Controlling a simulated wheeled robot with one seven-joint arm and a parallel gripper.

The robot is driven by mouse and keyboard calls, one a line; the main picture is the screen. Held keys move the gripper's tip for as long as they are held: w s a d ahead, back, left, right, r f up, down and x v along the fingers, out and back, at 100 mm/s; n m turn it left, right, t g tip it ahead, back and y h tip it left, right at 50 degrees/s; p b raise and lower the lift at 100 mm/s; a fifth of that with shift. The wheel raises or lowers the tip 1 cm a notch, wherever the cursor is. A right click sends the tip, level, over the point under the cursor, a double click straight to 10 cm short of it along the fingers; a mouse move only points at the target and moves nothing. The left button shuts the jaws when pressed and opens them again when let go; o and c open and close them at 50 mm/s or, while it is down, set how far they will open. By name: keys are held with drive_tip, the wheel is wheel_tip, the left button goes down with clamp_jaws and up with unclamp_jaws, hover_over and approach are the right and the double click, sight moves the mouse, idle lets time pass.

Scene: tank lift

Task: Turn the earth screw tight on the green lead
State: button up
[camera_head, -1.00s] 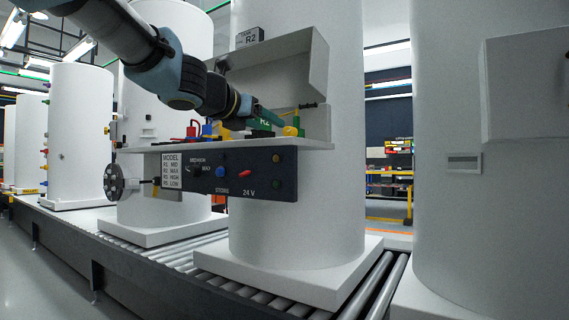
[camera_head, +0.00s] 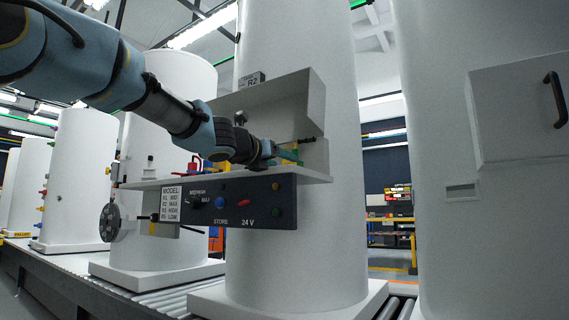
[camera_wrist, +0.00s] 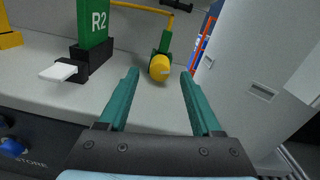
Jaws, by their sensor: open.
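The earth screw appears to be the yellow round knob (camera_wrist: 159,67) on the shelf in the wrist view, with a small pale slot or tab on its face. A green upright piece (camera_wrist: 166,42), perhaps the green lead's end, rises just behind it. A thin yellow lead or rod (camera_wrist: 140,8) runs from there to the upper left. My gripper (camera_wrist: 160,76) has its two green fingers apart, one on each side of the knob and apart from it. In the head view my gripper (camera_head: 290,155) is over the shelf's right part and hides most of the knob.
A green R2 block (camera_wrist: 95,22) with a white lever (camera_wrist: 59,72) stands left of the fingers. The shelf (camera_head: 318,177) carries a raised cover (camera_head: 318,100) and a dark control panel (camera_head: 262,212). White tanks stand closely around on a roller conveyor.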

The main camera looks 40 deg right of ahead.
drive_tip(key=shift+x, duration=1.2)
drive_tip(key=shift+c, duration=0.3)
clamp_jaws()
